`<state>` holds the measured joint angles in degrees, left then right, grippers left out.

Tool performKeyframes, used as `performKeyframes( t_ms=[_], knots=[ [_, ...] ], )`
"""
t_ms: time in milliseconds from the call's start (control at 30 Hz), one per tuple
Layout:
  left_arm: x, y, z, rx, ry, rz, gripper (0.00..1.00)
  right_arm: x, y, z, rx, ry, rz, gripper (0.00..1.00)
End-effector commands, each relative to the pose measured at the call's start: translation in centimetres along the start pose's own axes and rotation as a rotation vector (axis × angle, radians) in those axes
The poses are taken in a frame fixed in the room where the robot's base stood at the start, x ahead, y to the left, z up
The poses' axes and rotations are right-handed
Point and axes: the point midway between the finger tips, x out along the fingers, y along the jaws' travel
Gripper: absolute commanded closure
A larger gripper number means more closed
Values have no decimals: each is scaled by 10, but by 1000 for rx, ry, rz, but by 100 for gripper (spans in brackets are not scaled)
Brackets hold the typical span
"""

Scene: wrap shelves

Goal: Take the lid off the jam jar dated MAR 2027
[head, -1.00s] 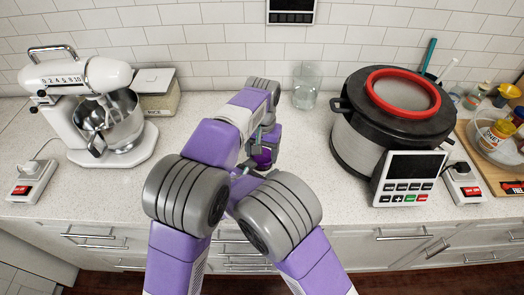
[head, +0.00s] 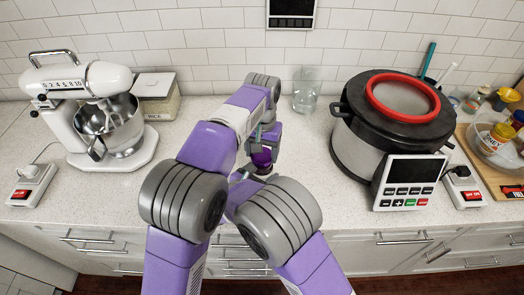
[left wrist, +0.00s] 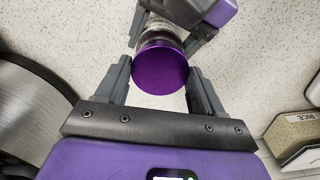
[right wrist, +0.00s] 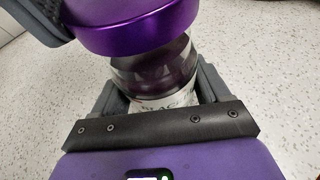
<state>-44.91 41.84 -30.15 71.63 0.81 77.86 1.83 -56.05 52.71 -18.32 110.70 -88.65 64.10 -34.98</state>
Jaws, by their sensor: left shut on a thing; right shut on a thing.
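The jam jar (right wrist: 155,75) is clear glass with dark contents and a white label reading "BLAC…" in the right wrist view. Its purple lid (right wrist: 130,28) is directly over the jar's mouth; I cannot tell whether they touch. No date is readable. My left gripper (left wrist: 160,72) is shut on the lid (left wrist: 160,68), one finger on each side. My right gripper (right wrist: 153,88) is shut around the jar body below. In the head view the lid (head: 262,157) shows small between my arms, and my arms hide most of the jar.
A stand mixer (head: 72,105) and a rice container (head: 157,88) stand at left. A clear glass (head: 305,95) stands behind. A large cooker (head: 360,145) is at right, with a wooden board (head: 485,165) and bowl beyond.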

Motion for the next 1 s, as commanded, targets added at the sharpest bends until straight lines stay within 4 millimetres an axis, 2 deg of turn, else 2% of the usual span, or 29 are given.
performKeyframes(
  t_ms=[133, 400, 667, 700, 833, 1000],
  knots=[
    [-6, 0, -1, 0, 3, 0, 69, 0, 0, 0, 0, 0, 0, 100],
    [-37, 0, -1, 0, 3, 1, 69, 0, 0, 0, 0, 0, 0, 100],
    [-40, 0, 0, 0, 0, 0, 69, 0, 0, 0, 0, 0, 0, 100],
    [-40, 0, 0, 0, 0, 0, 69, 0, 0, 0, 0, 0, 0, 22],
    [-40, 0, 0, 0, 0, 0, 69, 0, 0, 0, 0, 0, 0, 2],
    [-40, 0, 0, 0, 0, 0, 69, 0, 0, 0, 0, 0, 0, 0]
  ],
)
